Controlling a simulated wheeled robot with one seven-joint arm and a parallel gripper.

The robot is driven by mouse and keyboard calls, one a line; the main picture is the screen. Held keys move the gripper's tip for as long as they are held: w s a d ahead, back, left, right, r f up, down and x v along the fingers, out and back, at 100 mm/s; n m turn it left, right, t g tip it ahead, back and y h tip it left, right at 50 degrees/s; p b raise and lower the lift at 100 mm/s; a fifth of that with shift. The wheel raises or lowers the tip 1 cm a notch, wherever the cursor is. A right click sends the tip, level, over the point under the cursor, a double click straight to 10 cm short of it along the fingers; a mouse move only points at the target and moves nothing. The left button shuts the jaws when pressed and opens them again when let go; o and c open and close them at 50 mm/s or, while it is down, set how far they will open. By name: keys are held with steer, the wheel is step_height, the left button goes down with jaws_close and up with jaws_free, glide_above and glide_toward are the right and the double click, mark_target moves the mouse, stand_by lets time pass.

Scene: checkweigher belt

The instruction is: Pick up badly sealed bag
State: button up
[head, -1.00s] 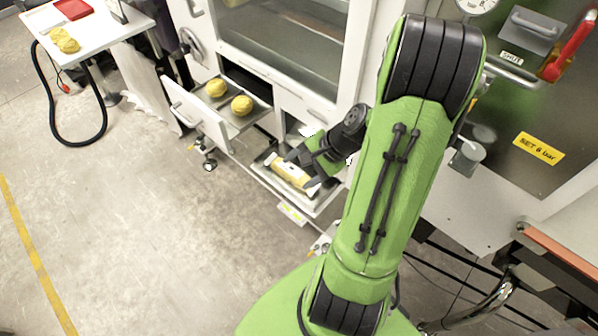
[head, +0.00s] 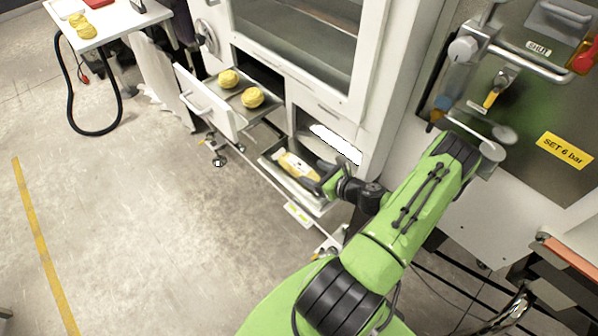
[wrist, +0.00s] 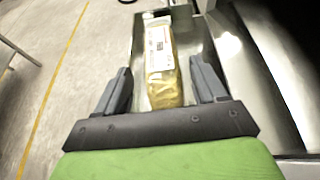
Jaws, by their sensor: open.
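The bag (head: 297,167) is yellow with a white label and lies in a low metal tray (head: 318,207) at the bottom of the machine. In the wrist view the bag (wrist: 161,62) lies lengthwise ahead of my gripper (wrist: 163,85), its near yellow end between the two spread fingers. My gripper is open, with a gap on both sides of the bag. In the head view my gripper (head: 327,181) is at the right end of the bag, and partly hides that end. The state of the bag's seal cannot be made out.
An open drawer (head: 205,108) with two round yellow items (head: 252,97) juts out just above and left of the tray. A white table (head: 108,22) with more yellow items stands at the upper left.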

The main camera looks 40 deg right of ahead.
mark_target(305, 170)
steer(key=x, duration=0.3)
steer(key=b+x, duration=0.1)
steer(key=x, duration=0.1)
steer(key=shift+w+f+b, duration=0.25)
steer(key=shift+f+b, duration=0.05)
steer(key=shift+f, duration=0.05)
steer(key=shift+r, duration=0.15)
steer(key=c, duration=1)
